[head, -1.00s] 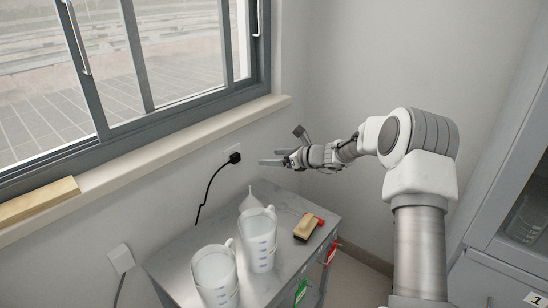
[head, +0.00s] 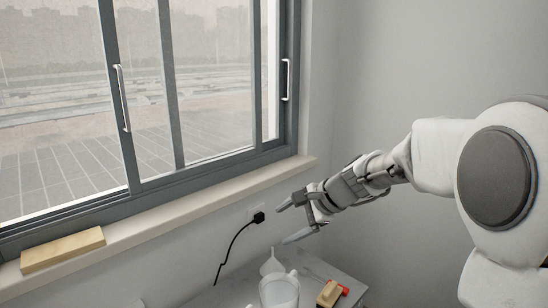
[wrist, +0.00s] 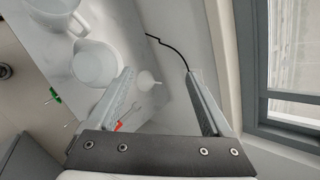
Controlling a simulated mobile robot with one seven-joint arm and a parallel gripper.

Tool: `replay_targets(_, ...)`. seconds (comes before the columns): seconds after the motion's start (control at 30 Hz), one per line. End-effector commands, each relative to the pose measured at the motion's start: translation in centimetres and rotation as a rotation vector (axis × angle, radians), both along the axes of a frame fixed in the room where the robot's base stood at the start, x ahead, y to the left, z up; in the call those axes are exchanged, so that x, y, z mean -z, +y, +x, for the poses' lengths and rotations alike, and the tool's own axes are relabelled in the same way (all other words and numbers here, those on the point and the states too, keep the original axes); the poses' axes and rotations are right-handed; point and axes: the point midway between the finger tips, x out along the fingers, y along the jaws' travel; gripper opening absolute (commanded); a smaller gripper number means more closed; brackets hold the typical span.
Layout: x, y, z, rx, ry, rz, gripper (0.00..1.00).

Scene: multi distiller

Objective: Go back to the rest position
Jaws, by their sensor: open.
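My gripper (head: 287,221) is open and empty in the head view, in the air above the far end of the grey counter (head: 235,292). It points left toward the wall and the black plug. In the wrist view its two fingers (wrist: 158,103) stand wide apart, with the counter (wrist: 120,20) below them. Nothing is between the fingertips in their grip. My arm comes in from the right side of the head view.
A black plug (head: 258,217) with a cord is on the wall. The window sill (head: 150,221) holds a wooden block (head: 62,249).

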Motion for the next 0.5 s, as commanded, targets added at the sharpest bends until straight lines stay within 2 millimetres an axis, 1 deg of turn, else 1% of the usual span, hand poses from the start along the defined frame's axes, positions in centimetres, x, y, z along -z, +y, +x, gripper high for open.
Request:
replay_targets(0.03,-0.7,0.0,-1.5,-0.042,-0.028,-0.051,0.84)
replay_targets(0.2,-2.0,-0.8,-6.3,-0.186,-0.105,-0.227,0.84)
replay_targets(0.5,-3.2,-3.3,-14.6,-0.428,-0.220,-0.525,0.84)
